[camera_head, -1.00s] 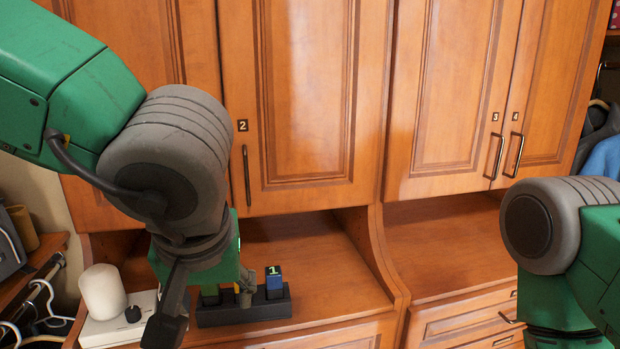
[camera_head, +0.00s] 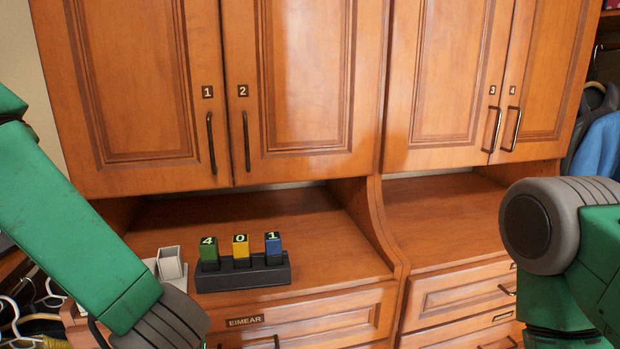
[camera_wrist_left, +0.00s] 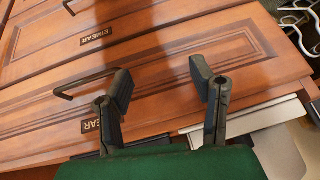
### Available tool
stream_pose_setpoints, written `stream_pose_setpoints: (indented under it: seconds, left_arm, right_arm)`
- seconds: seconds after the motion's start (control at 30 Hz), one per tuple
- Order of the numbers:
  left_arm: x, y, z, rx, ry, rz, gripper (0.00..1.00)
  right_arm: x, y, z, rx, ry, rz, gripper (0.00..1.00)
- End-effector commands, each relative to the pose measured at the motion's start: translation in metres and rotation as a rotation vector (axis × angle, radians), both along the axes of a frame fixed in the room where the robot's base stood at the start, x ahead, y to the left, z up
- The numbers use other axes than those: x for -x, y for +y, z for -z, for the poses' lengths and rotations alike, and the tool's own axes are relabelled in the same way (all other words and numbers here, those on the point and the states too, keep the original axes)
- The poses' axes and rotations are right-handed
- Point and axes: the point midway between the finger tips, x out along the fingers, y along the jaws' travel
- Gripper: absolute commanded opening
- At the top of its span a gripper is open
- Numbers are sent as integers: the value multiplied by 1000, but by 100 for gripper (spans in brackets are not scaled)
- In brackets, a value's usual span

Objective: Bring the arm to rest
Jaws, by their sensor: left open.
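My left arm comes in from the left in the head view, its grey elbow low in the picture; its gripper is outside that view. In the left wrist view my left gripper (camera_wrist_left: 160,92) has its two dark fingers spread apart with nothing between them. Behind the fingers are wooden drawer fronts (camera_wrist_left: 165,62) with handles and "EIMEAR" labels. My right arm shows at the right edge of the head view with a grey joint and green links. Its gripper is out of view.
A black holder (camera_head: 243,279) with a green "4" block (camera_head: 209,253), a yellow "0" block (camera_head: 241,250) and a blue "1" block (camera_head: 273,248) stands on the wooden counter (camera_head: 335,262). A light grey open box (camera_head: 171,263) is left of it. Numbered cabinet doors (camera_head: 305,80) are behind. White hangers (camera_head: 15,318) hang lower left.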

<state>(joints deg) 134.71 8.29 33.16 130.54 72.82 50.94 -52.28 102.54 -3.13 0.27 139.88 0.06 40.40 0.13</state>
Motion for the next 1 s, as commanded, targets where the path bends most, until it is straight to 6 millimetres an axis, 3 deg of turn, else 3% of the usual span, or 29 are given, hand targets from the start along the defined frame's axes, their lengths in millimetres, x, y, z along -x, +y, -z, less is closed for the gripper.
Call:
stream_pose_setpoints:
  seconds: [0.03, 0.1, 0.17, 0.3, 0.4, 0.5, 0.63, 0.77, 1.0]
  left_arm:
    - [10, 12, 51, -13, 23, 20, 50]
    - [23, 25, 102, -10, 41, 56, 50]
    - [40, 35, 144, 1, 68, 89, 50]
    - [97, 55, 231, 53, 176, 167, 50]
    - [142, 67, 276, 96, 272, 209, 50]
    - [180, 76, 305, 134, 361, 236, 50]
    - [212, 83, 321, 164, 439, 251, 50]
    - [222, 85, 324, 176, 464, 256, 50]
    - [221, 85, 323, 177, 463, 255, 50]
  right_arm:
    - [0, 0, 19, 0, 0, 0, 40]
    - [0, 0, 34, 0, 0, 0, 40]
    - [0, 0, 45, 0, 0, 0, 40]
    - [0, 0, 72, 0, 0, 0, 40]
    - [0, 0, 87, 0, 0, 0, 40]
    - [0, 0, 97, 0, 0, 0, 40]
    - [0, 0, 104, 0, 0, 0, 40]
    - [0, 0, 105, 0, 0, 0, 40]
    - [0, 0, 104, 0, 0, 0, 40]
